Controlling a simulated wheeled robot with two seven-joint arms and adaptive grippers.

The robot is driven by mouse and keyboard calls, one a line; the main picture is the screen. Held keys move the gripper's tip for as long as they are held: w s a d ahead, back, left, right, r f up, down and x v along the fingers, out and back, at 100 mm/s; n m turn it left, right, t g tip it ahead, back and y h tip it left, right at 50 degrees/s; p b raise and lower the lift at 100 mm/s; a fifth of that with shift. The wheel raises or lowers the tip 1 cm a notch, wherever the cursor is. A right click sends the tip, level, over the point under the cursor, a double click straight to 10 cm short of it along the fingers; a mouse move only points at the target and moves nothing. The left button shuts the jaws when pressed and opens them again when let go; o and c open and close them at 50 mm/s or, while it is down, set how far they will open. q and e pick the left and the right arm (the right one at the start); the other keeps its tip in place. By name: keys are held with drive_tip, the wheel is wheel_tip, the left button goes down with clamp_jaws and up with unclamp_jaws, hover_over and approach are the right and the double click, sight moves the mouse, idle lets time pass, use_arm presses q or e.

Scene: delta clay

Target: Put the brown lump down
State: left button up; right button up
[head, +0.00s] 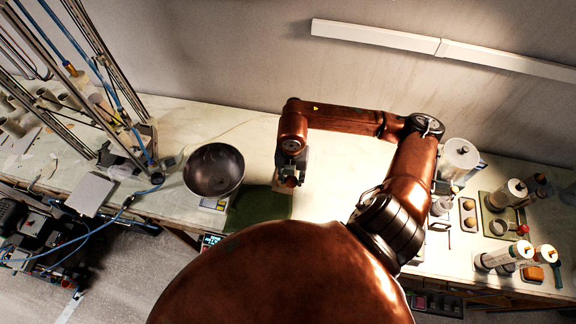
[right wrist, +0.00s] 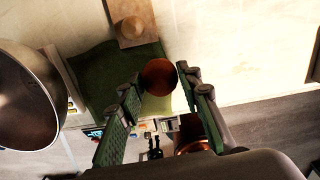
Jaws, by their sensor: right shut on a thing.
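The brown lump (right wrist: 158,77) is round and sits between the fingertips of my right gripper (right wrist: 160,80) in the right wrist view. The gripper is shut on it. In the head view my right gripper (head: 290,180) hangs down by the right edge of a dark green mat (head: 258,208), with the lump mostly hidden at its tip. The mat also shows behind the lump in the right wrist view (right wrist: 95,75). I cannot tell how high the lump is above the table. My left gripper is not in view.
A metal bowl (head: 214,172) stands on a scale left of the mat. A paler lump (right wrist: 132,27) sits on a small board beyond the mat. Jars and small trays (head: 507,193) crowd the right. A metal frame (head: 105,90) stands at left.

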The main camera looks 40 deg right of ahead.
drive_tip(key=shift+m, duration=0.3)
drive_tip(key=shift+w+d, duration=0.15)
drive_tip(key=shift+d, duration=0.05)
drive_tip(key=w+d+f+p, duration=0.1)
drive_tip(key=w+d+f, duration=0.1)
drive_tip(key=w+f, duration=0.1)
drive_tip(key=w+d+f+p, duration=0.2)
drive_tip(key=w+f, duration=0.1)
drive_tip(key=w, duration=0.1)
drive_tip(key=w+d+f+p, duration=0.1)
drive_tip(key=w+d+f, duration=0.2)
drive_tip(key=shift+w, duration=0.3)
drive_tip(key=shift+w+d+f+p, duration=0.1)
drive_tip(key=shift+w+f+p, duration=0.05)
drive_tip(key=shift+f+p, duration=0.15)
wheel_tip(320, 180, down, 3)
drive_tip(key=shift+w+d+r+p, duration=0.1)
drive_tip(key=shift+w+p, duration=0.05)
drive_tip(key=shift+p, duration=0.2)
drive_tip(key=shift+f, duration=0.3)
drive_tip(key=shift+f, duration=0.15)
